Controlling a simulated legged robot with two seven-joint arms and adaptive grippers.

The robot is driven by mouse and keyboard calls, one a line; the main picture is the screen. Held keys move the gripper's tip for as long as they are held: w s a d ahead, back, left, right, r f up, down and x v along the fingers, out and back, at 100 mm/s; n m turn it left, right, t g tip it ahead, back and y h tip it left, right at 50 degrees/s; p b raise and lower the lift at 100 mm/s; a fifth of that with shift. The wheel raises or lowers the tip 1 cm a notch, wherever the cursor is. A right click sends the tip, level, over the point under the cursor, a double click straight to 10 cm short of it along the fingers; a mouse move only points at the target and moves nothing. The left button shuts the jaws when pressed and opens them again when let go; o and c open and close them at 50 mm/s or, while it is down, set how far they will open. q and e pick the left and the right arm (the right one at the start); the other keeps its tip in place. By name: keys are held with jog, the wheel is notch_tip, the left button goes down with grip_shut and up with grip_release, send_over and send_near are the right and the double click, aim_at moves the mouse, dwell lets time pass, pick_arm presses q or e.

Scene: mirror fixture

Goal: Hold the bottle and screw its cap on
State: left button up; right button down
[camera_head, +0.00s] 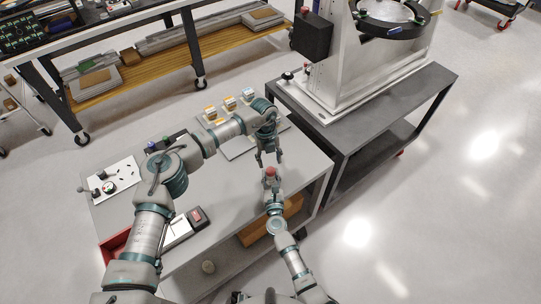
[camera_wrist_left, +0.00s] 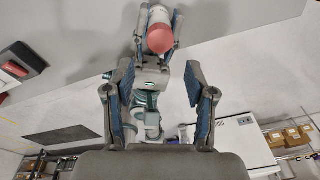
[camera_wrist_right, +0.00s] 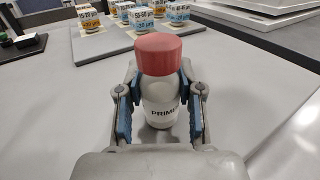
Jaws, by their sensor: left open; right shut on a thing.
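The white bottle (camera_wrist_right: 160,105) stands upright between the fingers of my right gripper (camera_wrist_right: 160,112), which is shut on it; the lettering "PRIM" shows on its side. The red cap (camera_wrist_right: 158,54) sits on top of the bottle; I cannot tell how tightly. The cap also shows in the head view (camera_head: 270,170) and in the left wrist view (camera_wrist_left: 160,39). My left gripper (camera_head: 269,160) is open and empty, just above and beyond the cap, pointing down. In the left wrist view its open fingers (camera_wrist_left: 160,95) are apart from the bottle, which is near the top.
Several small labelled boxes (camera_wrist_right: 135,16) stand on a grey tray (camera_wrist_right: 105,40) behind the bottle. A device with a red part (camera_head: 184,227) and a plate with a gauge (camera_head: 112,180) lie on the table (camera_head: 215,185). A dark cart (camera_head: 350,125) with a machine adjoins at right.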

aim_at(270, 170)
pick_arm(q)
jog(key=n, duration=0.7)
jog(key=shift+d+r+t, duration=0.1)
jog(key=shift+r+t, duration=0.2)
jog(key=shift+r, duration=0.1)
jog(key=n, duration=0.6)
jog(key=shift+w+d+r+y, duration=0.1)
jog(key=shift+r+y, duration=0.2)
jog(key=shift+y, duration=0.1)
jog(key=shift+f, duration=4)
